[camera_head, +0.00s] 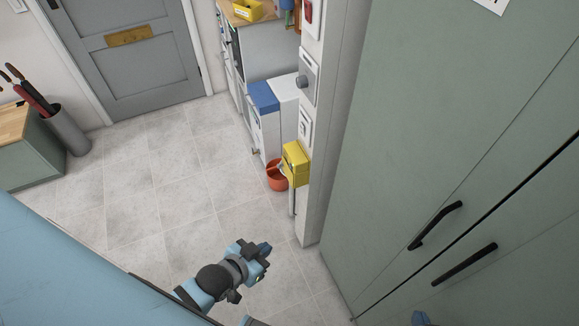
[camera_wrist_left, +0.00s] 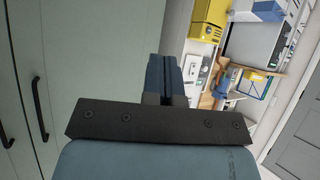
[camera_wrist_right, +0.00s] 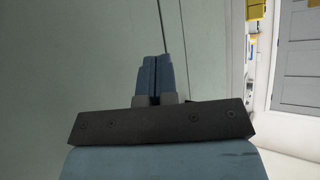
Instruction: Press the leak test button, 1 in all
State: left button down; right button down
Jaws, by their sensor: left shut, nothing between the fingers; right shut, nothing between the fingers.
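No button marked as the leak test shows clearly. A yellow box (camera_head: 295,162) is mounted low on the narrow wall edge; a yellow box also shows in the left wrist view (camera_wrist_left: 208,18). Above it on the wall are a white switch plate (camera_head: 305,123), a plate with a grey round knob (camera_head: 303,80) and a red switch (camera_head: 309,11). My left gripper (camera_head: 265,250) is shut and empty, over the floor, below and left of the yellow box, apart from it. My right gripper (camera_wrist_right: 157,75) is shut and empty, facing the green cabinet; a blue tip shows at the head view's bottom edge.
A tall green cabinet (camera_head: 420,130) with black handles fills the right. An orange pot (camera_head: 277,176) stands on the floor near the yellow box. A grey door (camera_head: 130,70) and a container of umbrellas (camera_head: 68,132) are at the back left. The tiled floor between is clear.

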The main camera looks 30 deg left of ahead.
aim_at(291, 166)
pick_arm(q)
jog(key=shift+f, duration=0.1)
pick_arm(e)
jog(key=shift+f, duration=0.1)
